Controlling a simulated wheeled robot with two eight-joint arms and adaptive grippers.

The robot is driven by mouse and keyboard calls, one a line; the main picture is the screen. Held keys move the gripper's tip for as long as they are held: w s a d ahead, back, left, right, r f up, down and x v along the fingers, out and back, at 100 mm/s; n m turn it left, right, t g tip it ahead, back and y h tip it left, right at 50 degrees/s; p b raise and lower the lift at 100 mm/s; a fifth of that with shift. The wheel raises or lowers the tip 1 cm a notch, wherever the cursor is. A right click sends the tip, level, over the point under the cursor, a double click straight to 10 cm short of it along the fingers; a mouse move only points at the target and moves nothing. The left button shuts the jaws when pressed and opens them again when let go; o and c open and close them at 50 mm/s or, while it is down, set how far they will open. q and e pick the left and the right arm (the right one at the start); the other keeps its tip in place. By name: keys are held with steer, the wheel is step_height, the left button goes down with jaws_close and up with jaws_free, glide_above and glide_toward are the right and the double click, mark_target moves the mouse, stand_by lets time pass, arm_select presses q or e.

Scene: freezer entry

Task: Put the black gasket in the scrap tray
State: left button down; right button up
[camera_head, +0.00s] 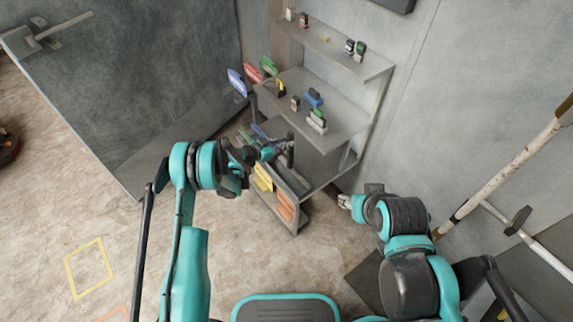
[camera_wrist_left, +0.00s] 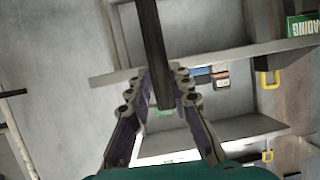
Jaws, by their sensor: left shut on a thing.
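My left gripper (camera_head: 283,147) is in front of the shelf unit, just below its middle shelf. In the left wrist view its fingers (camera_wrist_left: 163,90) are closed on a long dark strip (camera_wrist_left: 155,45), which I take for the black gasket. The strip runs up out of that picture. In the head view a short dark piece (camera_head: 291,152) shows at the fingertips. My right gripper (camera_head: 346,201) is low, right of the shelf unit, and too small to read. I cannot tell which container is the scrap tray.
The shelf unit (camera_head: 350,122) holds small items on its upper levels. Its low level has yellow (camera_head: 263,177) and orange (camera_head: 285,206) pieces. Blue (camera_head: 237,82) and red (camera_head: 253,73) plates stand at its left side. A pipe rail (camera_head: 505,180) is at right. Floor at left is open.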

mark_target(288, 153)
arm_select(q)
step_height(288, 153, down, 8)
steer(key=b, duration=0.2)
steer(key=shift+r+b, duration=0.15)
steer(key=shift+b, duration=0.2)
steer(key=shift+r, duration=0.1)
steer(key=c, duration=1.4)
jaws_free()
steer(key=shift+o, duration=0.2)
